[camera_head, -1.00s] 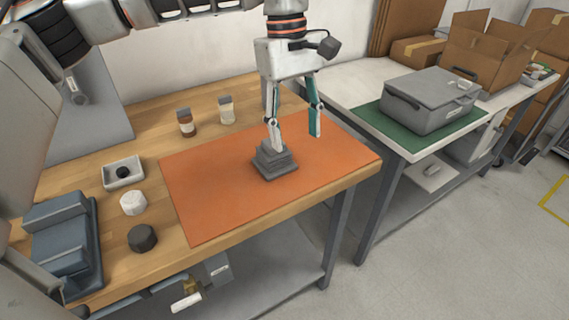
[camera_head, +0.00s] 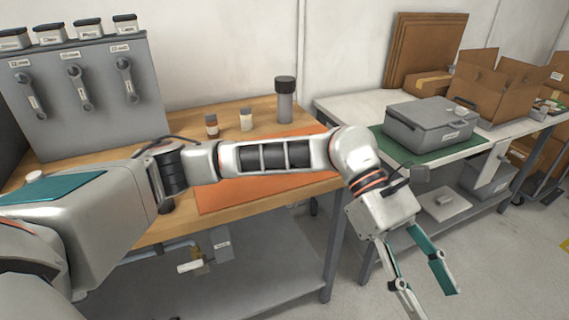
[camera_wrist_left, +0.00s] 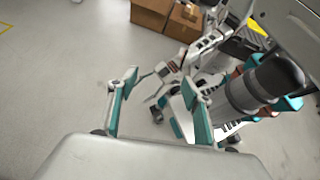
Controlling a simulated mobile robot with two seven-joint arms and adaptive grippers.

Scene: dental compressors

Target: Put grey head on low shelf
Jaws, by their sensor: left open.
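My left gripper (camera_head: 426,290) hangs open in front of the white table, at the lower right of the head view. In the left wrist view its two teal-padded fingers (camera_wrist_left: 166,105) stand wide apart with nothing between them. The grey head is not visible now; my left arm crosses in front of the orange mat (camera_head: 225,196), where a grey stepped block stood earlier. A low shelf (camera_head: 260,262) runs under the wooden bench. Another low shelf (camera_head: 425,222) under the white table carries a pale box (camera_head: 440,204). My right gripper is not identifiable.
A grey case (camera_head: 430,121) stands on a green mat on the white table (camera_head: 350,112). Cardboard boxes (camera_head: 490,85) stand behind it. Two small bottles (camera_head: 246,120) and a black-capped grey cylinder (camera_head: 285,100) stand on the wooden bench (camera_head: 160,231). Open floor (camera_head: 500,260) lies at right.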

